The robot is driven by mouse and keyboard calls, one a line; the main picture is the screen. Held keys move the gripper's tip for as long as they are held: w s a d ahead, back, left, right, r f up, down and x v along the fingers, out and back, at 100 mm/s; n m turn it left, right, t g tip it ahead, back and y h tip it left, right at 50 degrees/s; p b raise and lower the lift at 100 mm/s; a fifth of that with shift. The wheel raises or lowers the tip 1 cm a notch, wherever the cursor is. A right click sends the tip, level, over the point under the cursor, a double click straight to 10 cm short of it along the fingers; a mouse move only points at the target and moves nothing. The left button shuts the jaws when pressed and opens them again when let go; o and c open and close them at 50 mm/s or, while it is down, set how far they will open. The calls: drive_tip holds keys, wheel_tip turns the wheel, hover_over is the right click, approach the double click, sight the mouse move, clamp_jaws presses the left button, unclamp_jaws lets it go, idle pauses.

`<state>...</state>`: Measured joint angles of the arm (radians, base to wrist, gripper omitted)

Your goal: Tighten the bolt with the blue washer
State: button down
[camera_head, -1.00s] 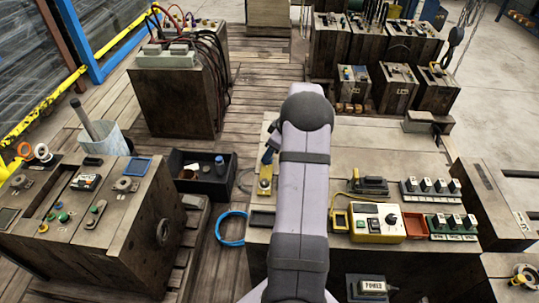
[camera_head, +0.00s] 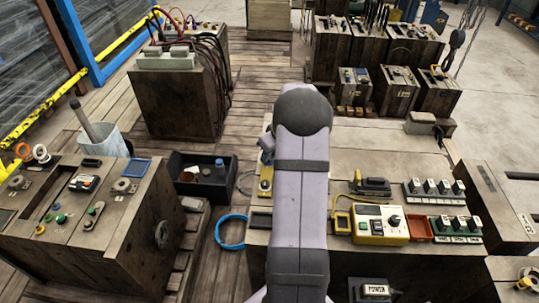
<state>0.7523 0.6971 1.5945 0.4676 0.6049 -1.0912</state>
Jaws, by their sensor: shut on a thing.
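My arm (camera_head: 301,200) stands across the middle of the view and covers part of the workbench. My gripper's fingers are hidden behind it. A small grey-blue part (camera_head: 266,143) shows at the arm's left edge; I cannot tell whether it is part of my wrist or a held tool. Just below it, part of a yellow plate (camera_head: 265,184) lies on the bench, cut off by the arm. I cannot make out a bolt or a blue washer on it.
On the workbench (camera_head: 350,145), right of my arm, are a yellow meter box (camera_head: 380,226), a red tray (camera_head: 418,228) and switch blocks (camera_head: 434,192). A black bin (camera_head: 202,186) and blue hoop (camera_head: 218,232) lie left. A wooden block with fittings (camera_head: 140,235) stands at far left.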

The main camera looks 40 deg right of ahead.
drive_tip(key=c, duration=1.5)
unclamp_jaws()
drive_tip(key=shift+c, duration=0.2)
drive_tip(key=shift+r, duration=0.1)
drive_tip(key=b+v, duration=0.1)
drive_tip(key=v, duration=0.6)
drive_tip(key=shift+s+r, duration=0.1)
